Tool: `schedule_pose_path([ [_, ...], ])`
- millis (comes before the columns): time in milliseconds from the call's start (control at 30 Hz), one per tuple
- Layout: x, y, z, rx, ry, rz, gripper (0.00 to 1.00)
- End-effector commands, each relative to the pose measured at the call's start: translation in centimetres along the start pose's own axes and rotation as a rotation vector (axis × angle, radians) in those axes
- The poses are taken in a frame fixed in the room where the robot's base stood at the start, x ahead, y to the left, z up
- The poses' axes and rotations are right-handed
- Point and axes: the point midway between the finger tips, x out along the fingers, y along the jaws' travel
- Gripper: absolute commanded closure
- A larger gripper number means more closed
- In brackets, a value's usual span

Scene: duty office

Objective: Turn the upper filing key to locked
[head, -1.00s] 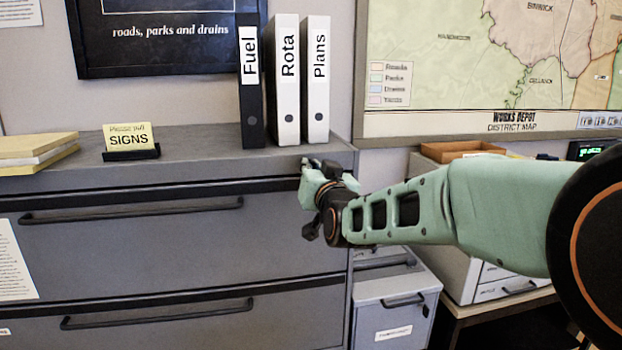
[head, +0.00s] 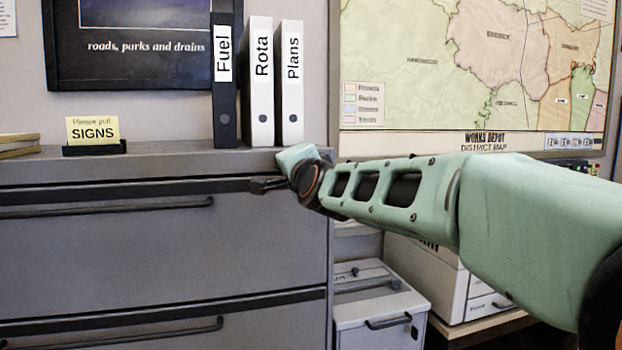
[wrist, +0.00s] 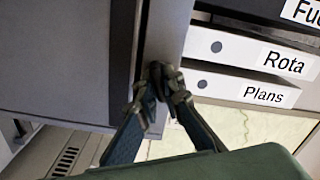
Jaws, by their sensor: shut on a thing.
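The grey filing cabinet (head: 120,250) fills the left and middle of the head view, with its upper drawer (head: 90,230) closed. My gripper (head: 262,185) is at the cabinet's upper right front, by the band under the top. In the wrist view my gripper (wrist: 158,80) has its two fingertips together against the grey front strip (wrist: 163,35) beside the drawer. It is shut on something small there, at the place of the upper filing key. The fingers hide the key, so its angle cannot be told.
Binders marked Fuel (head: 225,110), Rota (head: 260,115) and Plans (head: 290,115) stand on the cabinet top near my gripper. A SIGNS card (head: 93,130) is further left. A smaller grey cabinet (head: 375,320) and a white machine (head: 440,275) stand at the right, below my arm.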

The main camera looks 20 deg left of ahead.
Motion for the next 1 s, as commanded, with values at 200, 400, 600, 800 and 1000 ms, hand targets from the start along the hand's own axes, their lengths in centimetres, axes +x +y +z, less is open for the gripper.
schedule_pose_path([
  [200, -0.01, 0.1, 0.05, 0.184, 0.002, -0.004, 1.0],
  [400, -0.01, 0.04, 0.02, 0.316, 0.002, -0.004, 1.0],
  [600, -0.01, 0.02, -0.03, 0.4, 0.002, -0.004, 1.0],
  [800, -0.01, 0.01, -0.07, 0.44, 0.002, -0.003, 1.0],
  [1000, -0.01, -0.01, -0.09, 0.449, 0.002, -0.003, 1.0],
])
